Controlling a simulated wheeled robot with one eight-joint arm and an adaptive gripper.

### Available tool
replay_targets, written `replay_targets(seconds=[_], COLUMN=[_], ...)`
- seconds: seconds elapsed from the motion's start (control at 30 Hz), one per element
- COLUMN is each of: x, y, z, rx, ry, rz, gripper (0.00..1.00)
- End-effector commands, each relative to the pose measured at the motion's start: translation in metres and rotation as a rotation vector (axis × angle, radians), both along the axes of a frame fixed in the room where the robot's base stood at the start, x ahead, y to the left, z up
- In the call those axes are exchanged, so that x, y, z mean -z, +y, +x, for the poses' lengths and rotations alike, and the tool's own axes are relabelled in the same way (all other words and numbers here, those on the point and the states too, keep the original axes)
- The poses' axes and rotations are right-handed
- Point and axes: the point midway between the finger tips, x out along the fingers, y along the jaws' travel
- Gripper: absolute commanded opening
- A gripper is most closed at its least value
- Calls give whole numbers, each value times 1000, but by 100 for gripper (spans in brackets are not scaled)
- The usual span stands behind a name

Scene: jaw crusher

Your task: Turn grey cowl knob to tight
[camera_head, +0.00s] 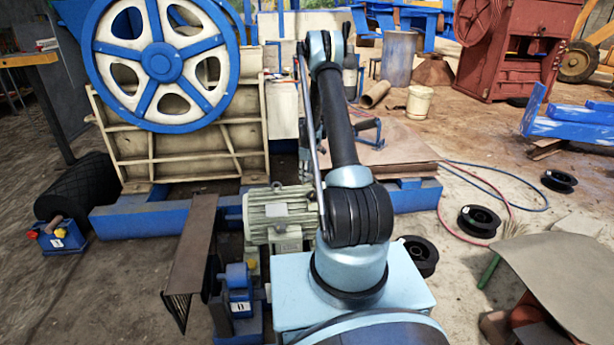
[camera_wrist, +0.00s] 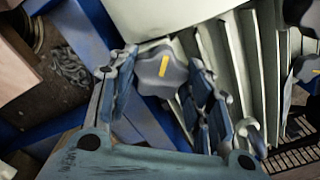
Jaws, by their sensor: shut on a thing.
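The grey motor (camera_head: 283,213) with its ribbed cowl stands left of my arm in the head view. Its pale ribs (camera_wrist: 228,65) fill the upper right of the wrist view. A dark grey lobed knob (camera_wrist: 152,72) with a yellow stripe sits by the cowl's edge. The stripe is close to upright, leaning slightly right. My gripper (camera_wrist: 161,77) is shut on this knob, with one finger on each side. In the head view my gripper and the knob are hidden behind my arm.
Two more dark knobs with yellow marks (camera_wrist: 304,68) (camera_wrist: 302,13) show at the wrist view's right edge. A blue frame (camera_head: 135,218) and the large blue-and-white flywheel (camera_head: 162,62) stand to the left. Cable reels (camera_head: 479,220) lie on the floor at right.

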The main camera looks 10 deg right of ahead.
Motion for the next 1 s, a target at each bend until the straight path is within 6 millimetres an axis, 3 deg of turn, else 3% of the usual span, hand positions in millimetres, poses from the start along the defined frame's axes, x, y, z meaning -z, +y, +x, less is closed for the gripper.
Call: replay_targets(seconds=[1.0], x=[0], y=[-1], z=[0], rx=[962], ry=[-1], rz=[-2], gripper=[22])
